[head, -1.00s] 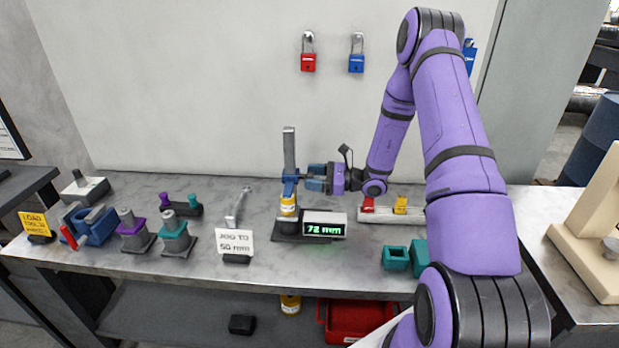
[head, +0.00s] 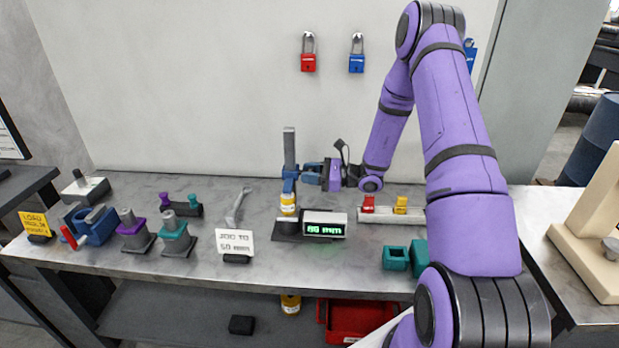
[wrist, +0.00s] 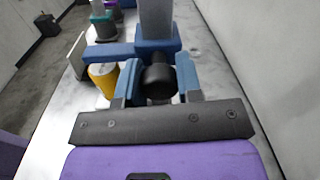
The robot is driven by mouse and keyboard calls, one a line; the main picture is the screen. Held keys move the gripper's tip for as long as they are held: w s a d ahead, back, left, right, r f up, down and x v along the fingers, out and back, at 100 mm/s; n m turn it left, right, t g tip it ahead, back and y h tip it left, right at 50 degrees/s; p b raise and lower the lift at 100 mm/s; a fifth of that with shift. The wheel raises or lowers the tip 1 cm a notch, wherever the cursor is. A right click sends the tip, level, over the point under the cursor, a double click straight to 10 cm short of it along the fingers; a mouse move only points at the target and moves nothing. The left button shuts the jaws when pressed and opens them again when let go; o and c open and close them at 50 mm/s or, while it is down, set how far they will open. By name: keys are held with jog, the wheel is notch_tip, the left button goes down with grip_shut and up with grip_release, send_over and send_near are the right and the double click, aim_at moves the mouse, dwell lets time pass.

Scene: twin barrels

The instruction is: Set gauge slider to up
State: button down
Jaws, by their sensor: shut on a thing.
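The height gauge has a grey upright post (head: 289,145) on a dark base (head: 285,229). Its blue slider (head: 289,172) rides on the post, and a blue arm reaches from it over a yellow cylinder (head: 288,203). The gauge display (head: 324,229) reads 86 mm in green. My gripper (head: 308,172) comes in from the right, level with the slider. In the wrist view my gripper's blue fingers (wrist: 158,82) close on the slider's black round knob (wrist: 158,84). The slider (wrist: 150,48) and post (wrist: 156,15) are just beyond.
A "JOG TO 50 mm" card (head: 234,242) stands at the front left of the gauge. A rail with red and yellow blocks (head: 391,215) and teal blocks (head: 396,258) lie to the right. Several fixtures fill the bench's left side. The wall rises close behind.

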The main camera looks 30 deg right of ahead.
notch_tip(320, 180, up, 9)
jog(key=shift+w+f, duration=0.1)
dwell(0.3)
jog(key=c, duration=0.8)
grip_release()
jog(key=shift+d, duration=0.2)
jog(key=v, duration=1)
jog(key=shift+s+d, duration=0.15)
jog(key=shift+s, duration=0.15)
